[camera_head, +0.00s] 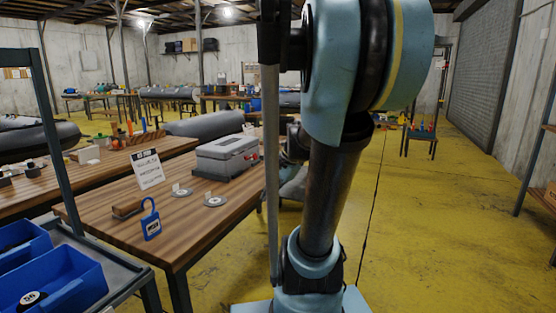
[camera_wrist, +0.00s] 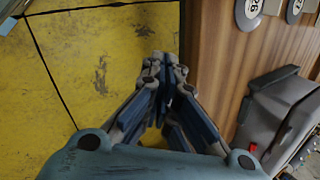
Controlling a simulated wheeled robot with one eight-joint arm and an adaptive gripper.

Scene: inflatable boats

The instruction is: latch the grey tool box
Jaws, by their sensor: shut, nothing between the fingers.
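The grey tool box (camera_head: 226,158) stands on a wooden table, its lid apparently down, with small red parts on its right side. In the wrist view the tool box (camera_wrist: 275,118) is at the right, cut off by the frame edge, with one red latch-like part (camera_wrist: 253,149) on its near side. I cannot tell whether its latches are fastened. My gripper (camera_wrist: 165,72) is shut and empty, over the yellow floor just off the table edge, left of the tool box and apart from it. In the head view my arm hides the gripper.
The wooden table (camera_head: 100,210) also bears a sign card (camera_head: 149,168), a blue padlock-shaped tag (camera_head: 151,220) and two grey discs with labels. Blue bins (camera_head: 60,287) sit on a cart at the lower left. Yellow floor (camera_head: 440,220) is clear at the right.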

